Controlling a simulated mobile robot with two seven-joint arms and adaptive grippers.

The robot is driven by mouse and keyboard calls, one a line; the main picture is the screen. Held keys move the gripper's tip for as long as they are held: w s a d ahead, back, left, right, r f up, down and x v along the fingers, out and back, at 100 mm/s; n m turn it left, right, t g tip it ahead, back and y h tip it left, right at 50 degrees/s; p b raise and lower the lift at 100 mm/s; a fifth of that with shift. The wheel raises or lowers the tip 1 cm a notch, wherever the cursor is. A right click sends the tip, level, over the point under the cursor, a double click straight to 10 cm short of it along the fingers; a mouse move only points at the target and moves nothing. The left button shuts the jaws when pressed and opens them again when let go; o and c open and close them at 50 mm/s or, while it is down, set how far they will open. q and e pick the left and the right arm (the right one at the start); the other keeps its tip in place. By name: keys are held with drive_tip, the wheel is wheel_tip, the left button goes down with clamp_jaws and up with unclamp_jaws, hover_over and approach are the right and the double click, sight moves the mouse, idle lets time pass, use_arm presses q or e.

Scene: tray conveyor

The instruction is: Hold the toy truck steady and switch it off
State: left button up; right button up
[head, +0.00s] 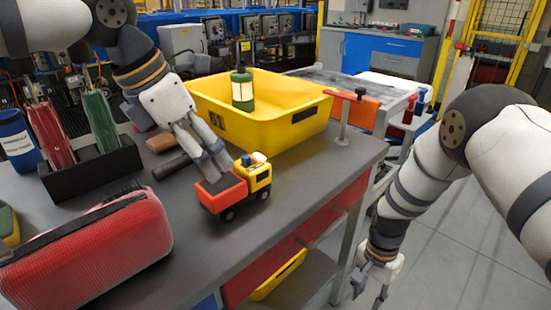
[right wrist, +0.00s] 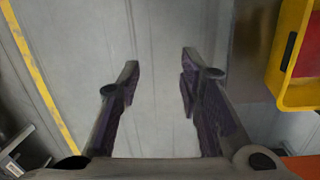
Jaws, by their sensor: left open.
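The toy truck (head: 228,197) stands upright on the grey workbench (head: 255,235), with a red bed at the left and a yellow cab (head: 258,179) at the right. A small blue part (head: 247,160) shows on top of the cab. My left gripper (head: 214,171) is open and points down at the rear edge of the truck's bed; I cannot tell whether it touches. My right gripper (head: 370,292) hangs low beyond the bench's right edge, away from the truck. The right wrist view shows its fingers (right wrist: 160,80) apart and empty over the floor.
A red clamp post (head: 344,118) stands at the bench's right edge. A red case (head: 85,250) lies front left. The bench right of the truck is clear.

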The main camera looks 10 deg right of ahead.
sight(221, 182)
use_arm(q)
drive_tip(key=shift+w, duration=0.1)
use_arm(e)
drive_tip(key=w+d+r+m, duration=0.1)
drive_tip(key=w+r+m, duration=0.1)
drive_tip(key=w+r, duration=0.45)
drive_tip(key=w+d+r+m+t, duration=0.1)
drive_tip(key=w+r+m, duration=0.15)
drive_tip(key=r, duration=0.65)
drive_tip(key=w+d+r+m, duration=0.1)
drive_tip(key=w+r+m, duration=0.1)
drive_tip(key=w+r, duration=0.4)
use_arm(q)
drive_tip(key=shift+d, duration=0.1)
drive_tip(key=x, duration=1.1)
drive_tip(key=shift+f, duration=0.1)
drive_tip(key=shift+w+d+f, duration=0.1)
drive_tip(key=shift+f, duration=0.3)
use_arm(e)
drive_tip(key=s+a+r+y, duration=0.1)
drive_tip(key=a+r+y, duration=0.2)
drive_tip(key=a+r, duration=1.7)
drive_tip(key=a, duration=0.3)
drive_tip(key=shift+s+a+y, duration=0.3)
drive_tip(key=shift+a, duration=0.1)
drive_tip(key=shift+n, duration=0.25)
use_arm(q)
drive_tip(key=shift+c, duration=1.1)
use_arm(e)
drive_tip(key=shift+f, duration=0.1)
